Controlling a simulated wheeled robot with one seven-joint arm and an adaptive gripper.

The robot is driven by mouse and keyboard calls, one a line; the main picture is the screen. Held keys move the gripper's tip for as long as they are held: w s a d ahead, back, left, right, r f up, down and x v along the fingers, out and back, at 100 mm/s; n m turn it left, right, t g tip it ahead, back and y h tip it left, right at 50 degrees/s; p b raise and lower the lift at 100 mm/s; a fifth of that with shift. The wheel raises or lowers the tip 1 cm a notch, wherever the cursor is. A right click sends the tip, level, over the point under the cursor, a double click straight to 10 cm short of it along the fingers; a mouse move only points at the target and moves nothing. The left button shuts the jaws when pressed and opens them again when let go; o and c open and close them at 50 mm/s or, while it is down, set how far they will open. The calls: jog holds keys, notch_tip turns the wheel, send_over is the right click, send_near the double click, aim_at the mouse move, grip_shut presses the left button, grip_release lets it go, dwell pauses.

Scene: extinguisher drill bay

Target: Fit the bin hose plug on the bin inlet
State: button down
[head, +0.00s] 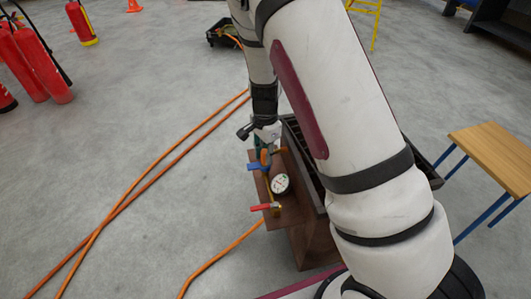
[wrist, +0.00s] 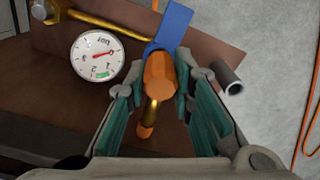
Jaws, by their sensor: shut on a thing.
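My gripper (wrist: 167,78) is shut on an orange piece (wrist: 158,72) with a brass section below it; I take this to be the bin hose plug. In the head view my gripper (head: 266,143) is above the brown panel, and the orange piece (head: 265,158) shows just under it. A blue lever (wrist: 175,25) lies directly beyond the held piece and overlaps it in the wrist view. Whether they touch cannot be told. An open grey pipe stub (wrist: 230,78) is right of the fingers. I cannot tell which fitting is the bin inlet.
A round gauge (wrist: 97,55) and a brass pipe (wrist: 110,22) are left of my fingers. A red lever (head: 264,207) is nearer on the brown panel (head: 288,212). Orange hoses (head: 150,178) cross the floor. A wooden table (head: 495,155) stands right; red extinguishers (head: 45,65) stand left.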

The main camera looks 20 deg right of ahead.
jog(key=c, duration=1.3)
grip_release()
